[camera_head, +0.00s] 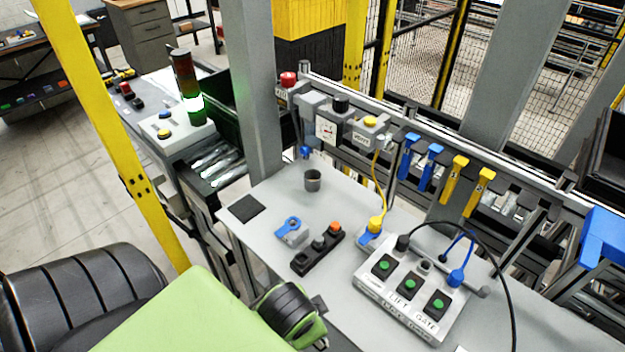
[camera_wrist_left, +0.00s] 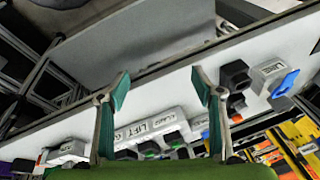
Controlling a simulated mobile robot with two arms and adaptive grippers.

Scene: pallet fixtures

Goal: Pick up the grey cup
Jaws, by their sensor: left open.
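The grey cup (camera_head: 312,180) stands upright on the light grey table (camera_head: 272,208) near its back edge in the head view. It stands apart from the things around it, and I cannot make it out in the left wrist view. My left gripper (camera_wrist_left: 162,88) shows in the left wrist view with its two green-padded fingers wide apart and nothing between them. In the head view, part of my left arm shows at the bottom, well in front of the cup, and its fingers are not clear there. My right gripper is not in view.
A blue-and-grey part (camera_head: 291,231) and a black button strip (camera_head: 318,249) lie in front of the cup. A control box with green buttons (camera_head: 412,295) stands to the right, with cables. A dark square pad (camera_head: 246,208) lies left. A grey post (camera_head: 254,90) rises behind.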

